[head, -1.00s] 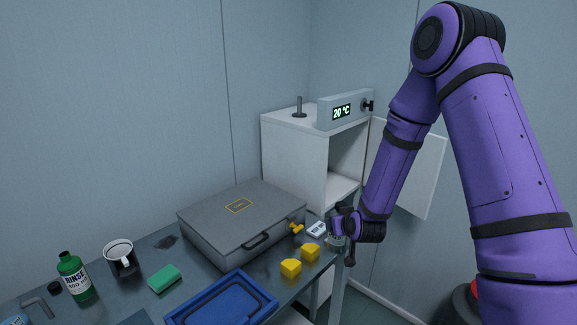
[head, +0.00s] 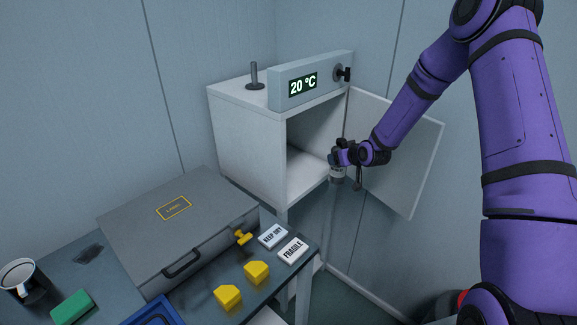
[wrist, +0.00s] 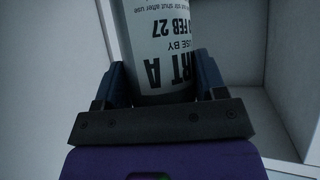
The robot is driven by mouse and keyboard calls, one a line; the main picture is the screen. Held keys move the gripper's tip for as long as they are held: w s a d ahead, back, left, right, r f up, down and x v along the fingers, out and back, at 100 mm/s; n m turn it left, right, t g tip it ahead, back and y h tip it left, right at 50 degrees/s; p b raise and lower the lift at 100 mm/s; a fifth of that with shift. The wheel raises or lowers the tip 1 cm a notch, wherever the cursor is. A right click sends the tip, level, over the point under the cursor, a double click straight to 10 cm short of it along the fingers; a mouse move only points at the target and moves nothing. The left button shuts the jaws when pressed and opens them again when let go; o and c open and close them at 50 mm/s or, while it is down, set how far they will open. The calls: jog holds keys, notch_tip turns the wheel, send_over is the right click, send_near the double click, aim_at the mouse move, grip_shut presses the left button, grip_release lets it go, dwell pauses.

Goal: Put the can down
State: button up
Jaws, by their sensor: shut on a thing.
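My gripper (head: 340,159) is shut on a grey can (head: 338,176), which shows only in small part below the fingers in the head view. In the wrist view the can (wrist: 168,45) fills the space between the two fingers (wrist: 160,85), with printed label text that includes "USE BY" and "FEB 27". The can is held in the air, in front of the open white cabinet (head: 245,150), near the right end of its floor (head: 305,172). It stands clear of the table. Whether it is over the cabinet floor or just outside is hard to tell.
The cabinet door (head: 400,150) stands open on the right, behind my gripper. The visible cabinet interior looks empty.

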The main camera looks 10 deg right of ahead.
jog(key=w+a, duration=1.1)
jog(key=w, duration=0.5)
notch_tip(320, 180, down, 7)
jog(key=shift+a, duration=0.25)
jog(key=o, duration=1.2)
jog(key=shift+f, duration=0.1)
